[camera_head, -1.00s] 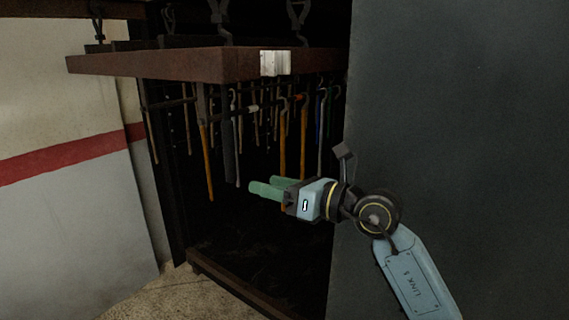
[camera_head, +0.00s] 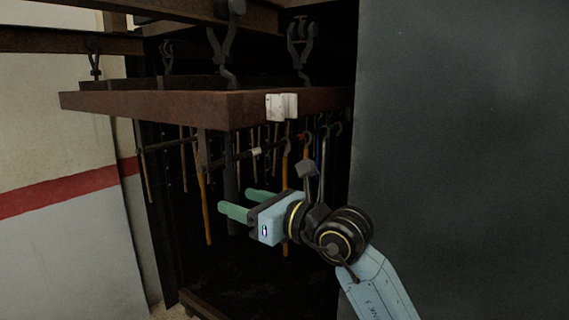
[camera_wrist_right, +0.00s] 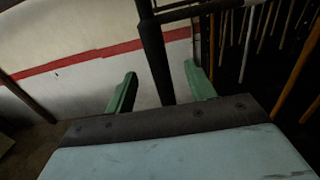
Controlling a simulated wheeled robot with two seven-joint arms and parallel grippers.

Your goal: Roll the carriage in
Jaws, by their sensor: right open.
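My right gripper (camera_head: 237,202) is open, with green fingers, under the carriage beside a dark hanging bar (camera_head: 231,172). In the right wrist view this bar (camera_wrist_right: 155,55) appears between the two spread fingers (camera_wrist_right: 160,88). I cannot tell whether they touch it. My left gripper is not in view.
Several long orange and dark tools (camera_head: 204,200) hang from rods below the carriage. A large dark grey panel (camera_head: 460,130) stands on the right. A pale wall with a red stripe (camera_head: 60,190) is on the left. A low sill (camera_head: 200,302) crosses the opening's bottom.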

